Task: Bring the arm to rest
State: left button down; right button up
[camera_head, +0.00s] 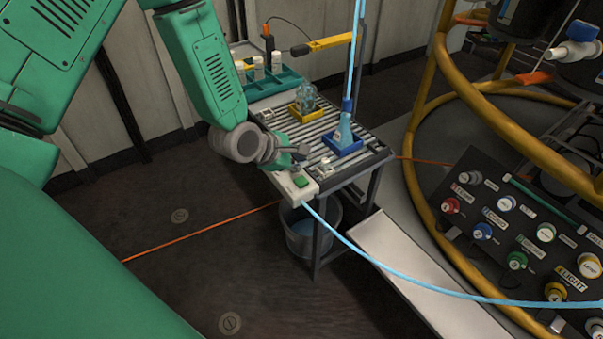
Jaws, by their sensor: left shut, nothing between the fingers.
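My left arm (207,62) is green and comes in from the upper left. It bends down to a grey wrist joint (238,142). My left gripper (300,152) is shut and empty, at the left front part of the slatted bench (312,133). I cannot tell whether it touches the bench. My right gripper is not in view.
A teal rack (272,85) is behind. A bucket (298,235) stands below. A knob panel (510,230) and yellow rails (490,105) are right. Floor at left is clear.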

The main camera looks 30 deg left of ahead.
pick_arm(q)
jog(key=shift+r+p, duration=0.4)
jog(key=shift+r, duration=0.4)
jog(key=shift+f, duration=0.1)
jog(key=shift+s+d+f, duration=0.15)
jog(key=shift+s+f, duration=0.1)
jog(key=shift+s, duration=0.05)
jog(key=s+d+f+m+g+y, duration=0.1)
jog(key=s+f+m+g, duration=0.3)
jog(key=s+m, duration=0.8)
jog(key=s+d+f+m+g+y, duration=0.1)
jog(key=s+f+m+g, duration=0.3)
jog(key=s+f+m, duration=0.4)
jog(key=s+d+m, duration=0.1)
jog(key=s+m, duration=0.3)
jog(key=s, duration=0.5)
jog(key=shift+s+d+f+y, duration=0.15)
jog(key=shift+f+y, duration=0.05)
jog(key=shift+y, duration=0.1)
